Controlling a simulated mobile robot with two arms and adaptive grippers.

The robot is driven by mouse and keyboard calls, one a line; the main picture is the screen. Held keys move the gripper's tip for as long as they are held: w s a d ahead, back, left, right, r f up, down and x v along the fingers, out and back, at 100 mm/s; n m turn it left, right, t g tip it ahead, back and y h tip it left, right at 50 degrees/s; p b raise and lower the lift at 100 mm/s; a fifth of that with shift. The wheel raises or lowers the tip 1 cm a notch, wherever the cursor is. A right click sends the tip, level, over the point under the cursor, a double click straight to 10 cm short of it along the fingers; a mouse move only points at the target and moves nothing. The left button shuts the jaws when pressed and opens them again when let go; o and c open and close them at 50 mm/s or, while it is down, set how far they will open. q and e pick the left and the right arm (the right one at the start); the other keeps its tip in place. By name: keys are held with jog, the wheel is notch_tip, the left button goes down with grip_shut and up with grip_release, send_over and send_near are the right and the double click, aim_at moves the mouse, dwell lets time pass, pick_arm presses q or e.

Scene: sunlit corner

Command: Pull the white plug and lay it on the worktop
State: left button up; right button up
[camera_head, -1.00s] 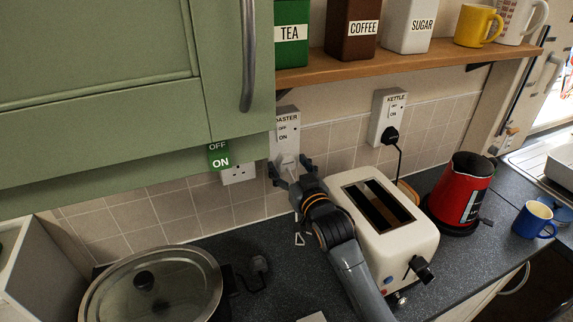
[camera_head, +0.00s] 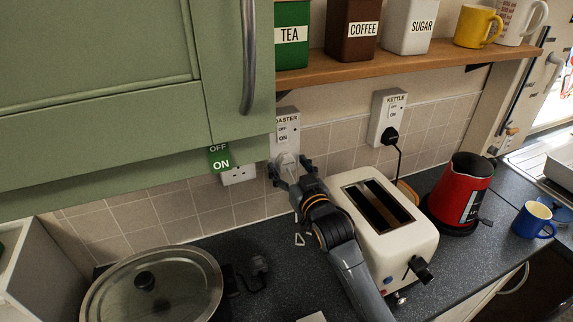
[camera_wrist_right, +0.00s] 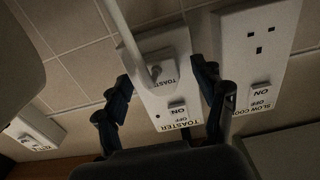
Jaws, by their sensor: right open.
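The white plug (camera_wrist_right: 155,72) sits in the white toaster socket (camera_wrist_right: 178,98), and its pale cord runs off it toward the top of the wrist view. In the head view the plug (camera_head: 287,160) shows below the toaster label, partly hidden by my gripper. My right gripper (camera_head: 289,168) is open at the socket, one finger on each side of the plug. In the wrist view my right gripper (camera_wrist_right: 162,78) shows gaps between its fingers and the plug. The dark speckled worktop (camera_head: 262,243) lies below. My left gripper is not in view.
The cream toaster (camera_head: 408,236) stands right of my right forearm. A lidded pan (camera_head: 180,285) is at the lower left, and a red kettle (camera_head: 462,190) is farther right. A green cupboard (camera_head: 100,120) and wooden shelf (camera_head: 420,62) overhang.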

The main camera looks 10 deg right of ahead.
dwell(0.3)
grip_shut()
jog(key=shift+p, duration=0.3)
jog(key=shift+s, duration=0.15)
jog(key=shift+s, duration=0.2)
jog(key=shift+s+d+p, duration=0.15)
jog(key=shift+s+p, duration=0.2)
jog(key=shift+s, duration=0.15)
jog(key=shift+s+d+p, duration=0.2)
jog(key=shift+s+p, duration=0.35)
jog(key=shift+s, duration=0.5)
jog(key=shift+s+d+p, duration=0.2)
jog(key=shift+s+p, duration=0.3)
jog(key=shift+s, duration=0.55)
